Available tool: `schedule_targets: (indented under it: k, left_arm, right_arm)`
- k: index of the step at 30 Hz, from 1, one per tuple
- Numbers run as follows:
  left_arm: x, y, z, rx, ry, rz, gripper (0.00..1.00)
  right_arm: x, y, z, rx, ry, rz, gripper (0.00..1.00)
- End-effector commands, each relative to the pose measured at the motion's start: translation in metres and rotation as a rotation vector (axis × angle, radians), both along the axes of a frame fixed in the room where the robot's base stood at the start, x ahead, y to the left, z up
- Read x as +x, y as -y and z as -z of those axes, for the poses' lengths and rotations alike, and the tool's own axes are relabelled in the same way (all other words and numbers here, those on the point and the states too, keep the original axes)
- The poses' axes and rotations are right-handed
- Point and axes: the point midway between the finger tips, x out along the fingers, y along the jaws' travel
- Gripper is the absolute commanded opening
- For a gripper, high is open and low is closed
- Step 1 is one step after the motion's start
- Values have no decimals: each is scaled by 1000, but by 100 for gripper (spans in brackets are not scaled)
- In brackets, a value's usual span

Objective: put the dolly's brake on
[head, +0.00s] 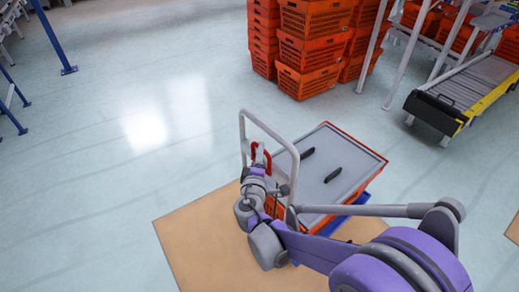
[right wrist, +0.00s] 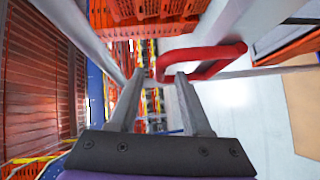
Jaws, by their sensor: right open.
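The dolly's tall grey handle frame (head: 270,127) stands at the left end of a grey-topped orange load (head: 325,165) in the head view. A red looped brake lever (head: 254,154) sits on the handle frame; it shows large in the right wrist view (right wrist: 208,53). My right gripper (head: 258,171) is at the lever, seen from behind and partly hidden by its own wrist. In the right wrist view its two fingers (right wrist: 161,74) are apart, with the lever's near end between and just beyond the tips. Contact cannot be told. My left gripper is not in view.
Stacks of orange totes (head: 310,50) stand behind the dolly. A roller conveyor (head: 462,90) with a yellow side is at the right. A tan floor patch (head: 195,235) lies under the dolly's near side. The floor to the left is clear up to blue posts (head: 55,45).

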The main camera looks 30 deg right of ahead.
Motion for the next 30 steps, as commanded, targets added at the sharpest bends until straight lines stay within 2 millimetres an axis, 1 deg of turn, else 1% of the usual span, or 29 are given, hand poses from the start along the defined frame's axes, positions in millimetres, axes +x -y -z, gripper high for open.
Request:
schedule_targets:
  k: [1, 3, 6, 10, 17, 18, 23, 24, 26, 30]
  left_arm:
    - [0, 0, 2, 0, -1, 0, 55]
    - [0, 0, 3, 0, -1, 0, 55]
    - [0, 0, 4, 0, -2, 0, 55]
    - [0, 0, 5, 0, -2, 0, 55]
    - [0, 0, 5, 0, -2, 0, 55]
    - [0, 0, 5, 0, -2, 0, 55]
    - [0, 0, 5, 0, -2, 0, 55]
    - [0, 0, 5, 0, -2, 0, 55]
    - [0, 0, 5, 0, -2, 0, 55]
    - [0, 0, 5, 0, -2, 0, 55]
  right_arm:
    - [7, 6, 2, 0, 0, 2, 48]
    - [15, 11, 3, 0, 0, 2, 48]
    - [23, 16, 4, 1, 0, 1, 48]
    - [28, 20, 4, 2, 0, 1, 48]
    - [28, 20, 4, 2, 0, 0, 48]
    - [29, 20, 4, 2, 0, 0, 47]
    - [28, 20, 4, 1, 0, 0, 18]
    - [28, 20, 4, 1, 0, 0, 11]
    - [28, 20, 4, 1, 0, 0, 0]
    - [28, 20, 4, 1, 0, 0, 0]
